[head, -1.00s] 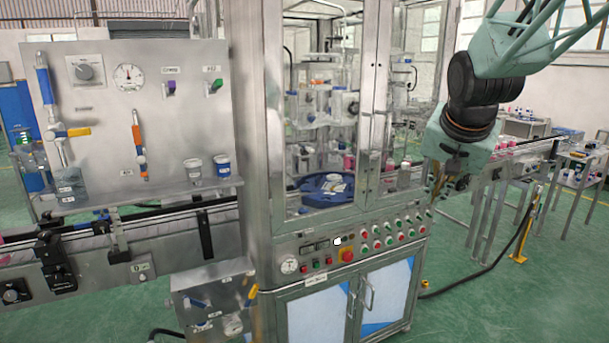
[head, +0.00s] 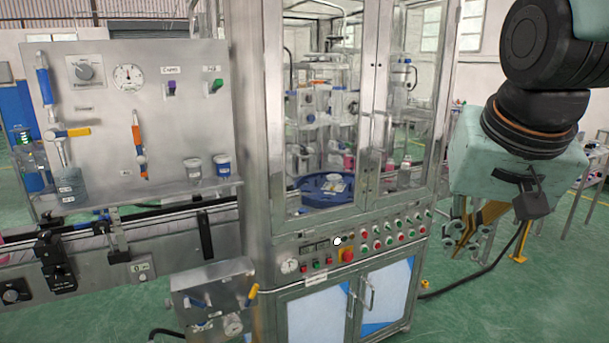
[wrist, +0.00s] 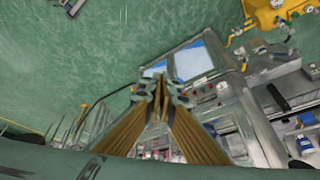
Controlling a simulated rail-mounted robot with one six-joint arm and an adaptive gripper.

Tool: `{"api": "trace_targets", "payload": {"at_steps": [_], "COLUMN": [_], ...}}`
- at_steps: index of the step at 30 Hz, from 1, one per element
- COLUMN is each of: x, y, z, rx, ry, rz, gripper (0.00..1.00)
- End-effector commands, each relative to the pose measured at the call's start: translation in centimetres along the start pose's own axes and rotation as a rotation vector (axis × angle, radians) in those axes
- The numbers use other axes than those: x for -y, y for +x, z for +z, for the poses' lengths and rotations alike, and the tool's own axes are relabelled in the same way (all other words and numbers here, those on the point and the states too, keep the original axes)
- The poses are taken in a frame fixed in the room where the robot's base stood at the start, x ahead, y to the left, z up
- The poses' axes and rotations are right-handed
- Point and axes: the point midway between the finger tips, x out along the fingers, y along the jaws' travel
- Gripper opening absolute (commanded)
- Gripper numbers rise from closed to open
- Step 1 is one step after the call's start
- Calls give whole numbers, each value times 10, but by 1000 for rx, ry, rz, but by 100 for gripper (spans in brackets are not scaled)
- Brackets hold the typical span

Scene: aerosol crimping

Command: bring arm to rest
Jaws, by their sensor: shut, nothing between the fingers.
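My gripper (head: 460,252) hangs at the right of the head view, in front of and to the right of the glass-fronted crimping cabinet (head: 250,130). Its fingers point downward and are closed together with nothing between them. In the wrist view the closed fingertips of my gripper (wrist: 160,88) show over the green floor and the cabinet. The gripper appears clear of the cabinet and touches nothing that I can see.
The cabinet's button panel (head: 375,238) faces front. A panel with a gauge (head: 128,77) and valves stands at left, with two small cups (head: 222,166) on its shelf. A black hose (head: 490,272) lies on the floor at right. Green floor (head: 510,315) is open at front right.

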Motion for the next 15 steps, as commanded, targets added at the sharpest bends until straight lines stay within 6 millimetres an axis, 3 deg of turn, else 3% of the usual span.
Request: {"api": "trace_targets", "payload": {"at_steps": [15], "x": [-10], "y": [-39], "z": [117], "rx": [72], "ry": [-177], "rz": [-27], "gripper": [0]}}
